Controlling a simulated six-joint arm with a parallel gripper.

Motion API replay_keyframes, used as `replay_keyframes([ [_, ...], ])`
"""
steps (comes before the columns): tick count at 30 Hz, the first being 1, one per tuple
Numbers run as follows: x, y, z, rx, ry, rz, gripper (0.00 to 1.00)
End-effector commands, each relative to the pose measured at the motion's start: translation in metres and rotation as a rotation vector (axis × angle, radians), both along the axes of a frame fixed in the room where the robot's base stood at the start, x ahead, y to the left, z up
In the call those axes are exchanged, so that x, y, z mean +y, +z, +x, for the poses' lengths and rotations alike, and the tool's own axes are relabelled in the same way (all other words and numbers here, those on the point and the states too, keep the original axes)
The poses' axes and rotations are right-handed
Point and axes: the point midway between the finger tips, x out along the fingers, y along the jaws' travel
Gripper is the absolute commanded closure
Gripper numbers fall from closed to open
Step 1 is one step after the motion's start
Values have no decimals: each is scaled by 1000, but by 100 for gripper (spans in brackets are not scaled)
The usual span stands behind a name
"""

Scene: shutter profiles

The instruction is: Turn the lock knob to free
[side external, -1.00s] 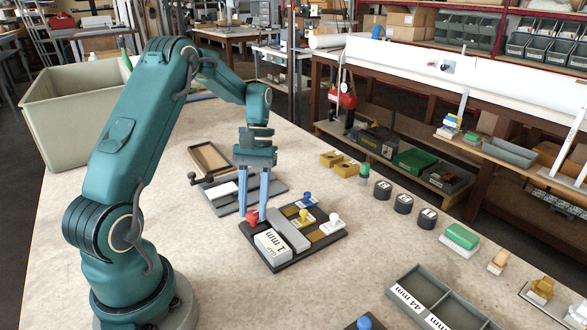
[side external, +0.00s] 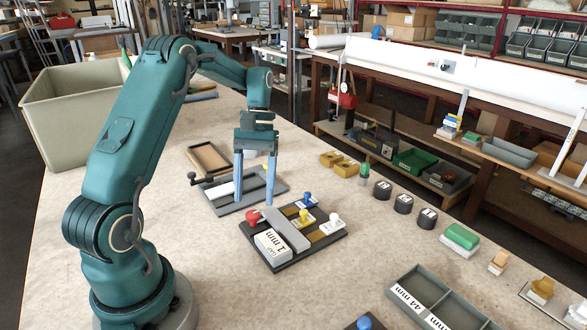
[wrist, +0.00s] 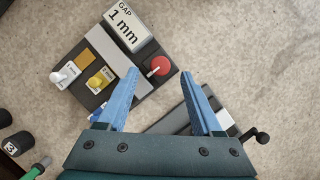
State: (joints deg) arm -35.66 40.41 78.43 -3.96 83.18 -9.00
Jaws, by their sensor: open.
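The red knob (side external: 252,217) sits at the left corner of the dark fixture plate (side external: 290,261), beside the white "GAP 1 mm" block (side external: 271,246). In the wrist view the red knob (wrist: 162,64) carries a pale pointer bar that points to the lower left; no lock or free marking is readable. My gripper (side external: 255,203) is open and empty. Its two blue fingers hang above and behind the knob, apart from it. In the wrist view the knob shows just beyond the fingertips of my gripper (wrist: 160,80), between their lines.
The plate also carries a grey bar (side external: 288,231) and blue, yellow and white knobs. A grey fixture with a black crank knob (side external: 192,176) stands close behind my fingers. Black round pieces (side external: 403,204) and a grey tray (side external: 432,287) lie to the right.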

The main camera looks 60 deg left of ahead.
Motion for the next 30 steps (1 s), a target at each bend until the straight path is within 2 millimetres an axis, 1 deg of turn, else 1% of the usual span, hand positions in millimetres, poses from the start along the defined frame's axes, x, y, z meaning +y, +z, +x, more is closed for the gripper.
replay_keyframes([
  [3,4,10,4,-2,1,1,33],
  [7,5,17,5,0,1,0,33],
  [18,5,19,6,1,-4,0,33],
  [20,1,24,9,-12,-19,9,33],
  [23,-8,42,15,-62,-60,42,33],
  [26,-28,67,15,-118,-122,78,33],
  [27,-37,77,13,-146,-151,94,33],
  [30,-59,98,5,-221,-226,134,33],
])
